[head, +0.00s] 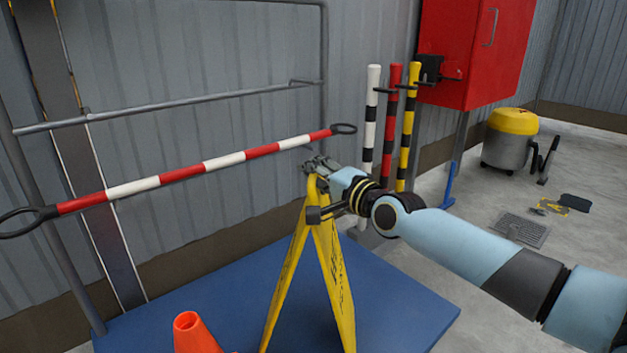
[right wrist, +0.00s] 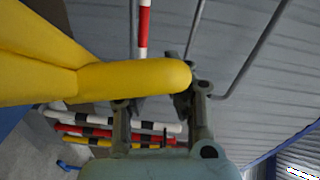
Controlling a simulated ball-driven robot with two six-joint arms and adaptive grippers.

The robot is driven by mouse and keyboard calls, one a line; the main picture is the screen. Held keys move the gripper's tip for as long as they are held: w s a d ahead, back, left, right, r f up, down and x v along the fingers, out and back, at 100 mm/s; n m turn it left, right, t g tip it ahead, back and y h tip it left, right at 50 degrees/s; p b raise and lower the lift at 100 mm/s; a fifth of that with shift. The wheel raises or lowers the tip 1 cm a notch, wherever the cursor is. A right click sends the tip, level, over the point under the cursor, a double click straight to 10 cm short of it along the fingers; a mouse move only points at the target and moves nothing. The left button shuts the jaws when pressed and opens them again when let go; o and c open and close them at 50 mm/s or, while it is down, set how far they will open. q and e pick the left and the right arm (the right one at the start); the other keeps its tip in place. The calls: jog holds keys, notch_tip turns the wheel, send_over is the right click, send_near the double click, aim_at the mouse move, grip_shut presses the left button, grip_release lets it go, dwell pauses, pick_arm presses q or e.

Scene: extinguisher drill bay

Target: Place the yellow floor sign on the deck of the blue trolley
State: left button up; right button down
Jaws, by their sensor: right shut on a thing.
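The yellow floor sign (head: 333,270) is an A-shaped folding sign, standing upright in the head view with its legs spread. My right gripper (head: 316,178) is shut on its top end. In the right wrist view the sign's rounded yellow top (right wrist: 135,76) lies between the fingers. The blue trolley's flat deck (head: 400,305) is behind and around the sign's legs in the picture. The feet are at or past the lower picture edge, so I cannot tell whether they touch the deck. My left gripper is not in view.
An orange cone (head: 190,335) is at the lower left by the deck. The trolley's grey rail (head: 200,100) and a red-white bar (head: 180,174) stand behind. Striped posts (head: 388,125) and a red cabinet (head: 475,50) are near the wall. A yellow-topped vacuum (head: 510,140) is at right.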

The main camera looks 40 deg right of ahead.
jog(key=shift+f, duration=0.2)
jog(key=c, duration=1.4)
grip_release()
jog(key=shift+d+f, duration=0.1)
jog(key=shift+o, duration=0.2)
jog(key=shift+s, duration=0.15)
